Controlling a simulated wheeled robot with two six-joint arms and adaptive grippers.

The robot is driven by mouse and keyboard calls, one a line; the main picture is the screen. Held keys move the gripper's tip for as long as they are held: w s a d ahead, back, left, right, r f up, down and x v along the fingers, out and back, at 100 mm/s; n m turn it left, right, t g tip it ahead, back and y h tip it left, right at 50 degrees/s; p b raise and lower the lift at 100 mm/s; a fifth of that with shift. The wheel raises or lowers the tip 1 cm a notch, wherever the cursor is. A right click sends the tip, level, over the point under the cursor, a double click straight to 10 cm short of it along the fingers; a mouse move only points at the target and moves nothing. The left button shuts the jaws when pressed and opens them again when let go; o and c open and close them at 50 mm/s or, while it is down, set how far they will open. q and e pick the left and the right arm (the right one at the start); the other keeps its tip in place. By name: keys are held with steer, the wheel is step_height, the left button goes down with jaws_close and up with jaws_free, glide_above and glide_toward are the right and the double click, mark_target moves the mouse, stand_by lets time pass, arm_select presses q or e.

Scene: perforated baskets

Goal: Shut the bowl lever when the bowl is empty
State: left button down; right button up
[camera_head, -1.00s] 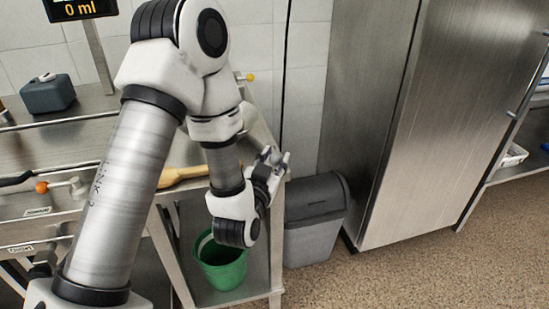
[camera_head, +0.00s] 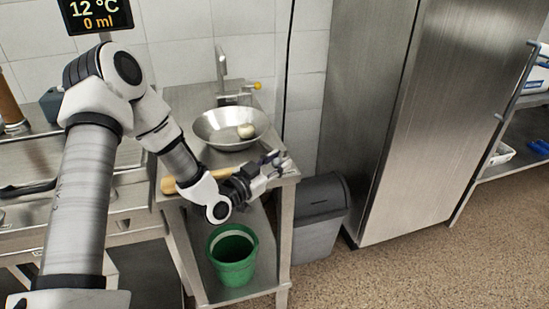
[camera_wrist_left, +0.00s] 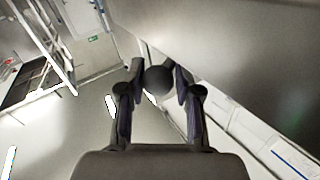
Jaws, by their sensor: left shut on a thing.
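The steel bowl (camera_head: 207,126) sits on the small steel table below a tap. A pale round thing (camera_head: 246,131) lies in it, and the rest of its visible inside looks bare. My left gripper (camera_head: 274,160) is at the table's front right corner, in front of the bowl and apart from it. In the left wrist view its fingers (camera_wrist_left: 158,84) are shut on a dark round knob (camera_wrist_left: 158,80). I cannot tell whether this knob belongs to the bowl lever. A yellow-tipped lever (camera_head: 256,86) stands behind the bowl, by the tap. My right gripper is not in view.
A green bucket (camera_head: 233,262) stands on the shelf under the table. A grey bin (camera_head: 318,222) stands right of the table, beside a tall steel cabinet (camera_head: 390,130). A display (camera_head: 97,12) reads 12 °C and 0 ml. The floor at right is clear.

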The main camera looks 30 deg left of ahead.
mark_target(273, 165)
arm_select(q)
steer(key=shift+a+r+m+h, duration=0.15)
steer(key=shift+r+m+h, duration=0.05)
steer(key=shift+m+h, duration=0.35)
steer(key=shift+h, duration=0.25)
steer(key=c, duration=1.2)
jaws_free()
steer(key=o, duration=0.5)
steer(key=shift+w+d+f, duration=0.15)
steer(key=shift+w+d, duration=0.05)
steer(key=shift+w+d+f, duration=0.1)
steer(key=shift+w+d, duration=0.1)
steer(key=shift+d, duration=0.05)
steer(key=shift+s+a, duration=0.4)
steer(key=shift+s, duration=0.25)
steer(key=v, duration=0.5)
steer(key=shift+s, duration=0.6)
